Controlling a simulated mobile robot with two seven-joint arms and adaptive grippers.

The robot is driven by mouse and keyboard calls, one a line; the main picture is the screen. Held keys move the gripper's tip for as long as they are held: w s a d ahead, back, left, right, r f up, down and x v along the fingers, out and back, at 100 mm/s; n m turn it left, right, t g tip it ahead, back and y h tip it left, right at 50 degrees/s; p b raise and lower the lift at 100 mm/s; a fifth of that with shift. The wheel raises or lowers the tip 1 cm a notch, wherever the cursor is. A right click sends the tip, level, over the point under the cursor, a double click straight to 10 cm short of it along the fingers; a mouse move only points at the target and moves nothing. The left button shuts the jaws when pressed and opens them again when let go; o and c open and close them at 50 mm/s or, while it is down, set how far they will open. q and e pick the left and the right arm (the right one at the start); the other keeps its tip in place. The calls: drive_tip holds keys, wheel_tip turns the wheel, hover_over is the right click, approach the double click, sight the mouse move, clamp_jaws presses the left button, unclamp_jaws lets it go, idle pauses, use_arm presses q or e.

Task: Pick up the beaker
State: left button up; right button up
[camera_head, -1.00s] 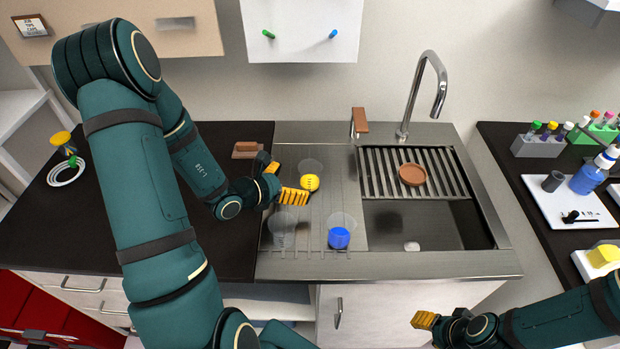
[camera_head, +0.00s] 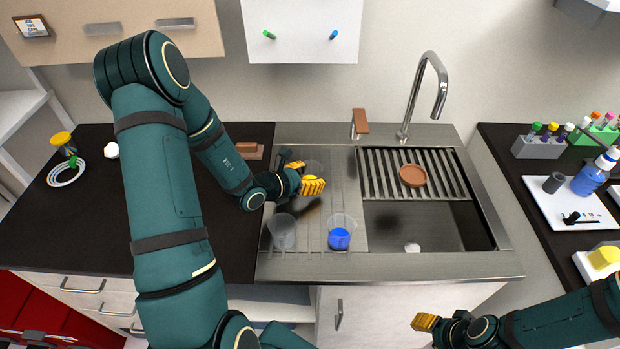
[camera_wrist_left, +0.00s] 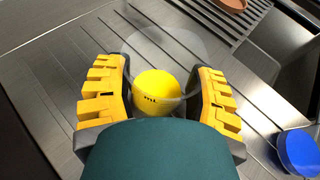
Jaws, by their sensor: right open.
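A clear beaker with yellow contents (camera_wrist_left: 157,92) stands on the grooved steel drainboard, between the two yellow fingers of my left gripper (camera_wrist_left: 160,95) in the left wrist view. The fingers are apart, one on each side of it, and the grip looks open. In the head view my left gripper (camera_head: 306,176) hides most of this beaker; its clear rim (camera_head: 314,164) shows behind. A beaker with blue contents (camera_head: 340,238) and an empty clear beaker (camera_head: 282,231) stand nearer the front. My right gripper (camera_head: 425,321) is open and empty, low in front of the cabinet.
The sink (camera_head: 425,226) with a slatted rack (camera_head: 440,178), a brown dish (camera_head: 413,175) and a faucet (camera_head: 425,95) is to the right. The dark counter (camera_head: 60,225) on the left is mostly clear. The right counter holds tube racks and a blue bottle (camera_head: 588,178).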

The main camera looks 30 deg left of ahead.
use_arm(q)
drive_tip(key=c, duration=0.3)
wheel_tip(320, 180, up, 10)
drive_tip(key=shift+r+p, duration=0.1)
drive_tip(key=shift+p, duration=0.7)
drive_tip(key=o, duration=0.4)
drive_tip(key=c, duration=0.6)
drive_tip(key=shift+o, duration=0.2)
